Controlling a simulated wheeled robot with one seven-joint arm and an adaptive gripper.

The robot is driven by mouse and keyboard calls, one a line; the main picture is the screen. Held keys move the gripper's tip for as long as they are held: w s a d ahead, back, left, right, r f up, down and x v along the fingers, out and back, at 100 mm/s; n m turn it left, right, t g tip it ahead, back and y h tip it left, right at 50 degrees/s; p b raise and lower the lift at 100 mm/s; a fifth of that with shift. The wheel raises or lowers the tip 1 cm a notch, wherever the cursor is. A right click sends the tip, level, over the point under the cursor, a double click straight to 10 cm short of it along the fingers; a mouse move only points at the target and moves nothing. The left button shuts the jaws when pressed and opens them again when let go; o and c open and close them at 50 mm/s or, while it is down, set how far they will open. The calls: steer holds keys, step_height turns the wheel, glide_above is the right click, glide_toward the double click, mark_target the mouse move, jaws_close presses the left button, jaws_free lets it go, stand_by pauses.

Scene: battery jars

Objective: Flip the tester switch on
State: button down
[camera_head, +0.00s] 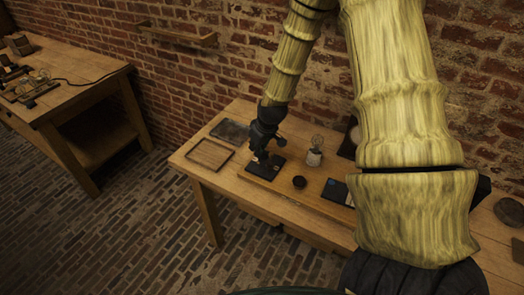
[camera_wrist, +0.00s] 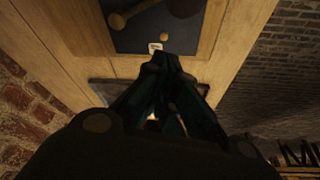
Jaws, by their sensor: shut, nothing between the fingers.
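My gripper (camera_head: 262,155) is over the left part of the wooden board on the table, at a dark flat panel (camera_head: 270,169). In the wrist view my gripper (camera_wrist: 172,62) has its fingertips together and empty, at the near edge of the dark panel (camera_wrist: 190,38). On that panel are a brass-coloured lever with a round end (camera_wrist: 118,21), a small round brass knob (camera_wrist: 164,37) and a small white label (camera_wrist: 155,47) close to the fingertips. I cannot tell whether the fingertips touch the panel, or which position the switch is in.
A jar with a bulb (camera_head: 314,156) and a small dark cup (camera_head: 299,182) stand right of my gripper. A shallow wooden tray (camera_head: 226,166) and a dark slate (camera_head: 230,131) lie to the left. A brick wall (camera_head: 220,70) rises behind the table. Another bench (camera_head: 82,98) stands at far left.

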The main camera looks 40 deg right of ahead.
steer(key=shift+w+a+r, duration=0.15)
steer(key=shift+w+a, duration=0.05)
steer(key=shift+w, duration=0.25)
steer(key=shift+r, duration=0.2)
steer(key=b+v, duration=0.2)
steer(key=v, duration=0.7)
steer(key=shift+s+d+r, duration=0.15)
steer(key=shift+s+d, duration=0.1)
steer(key=shift+s, duration=0.05)
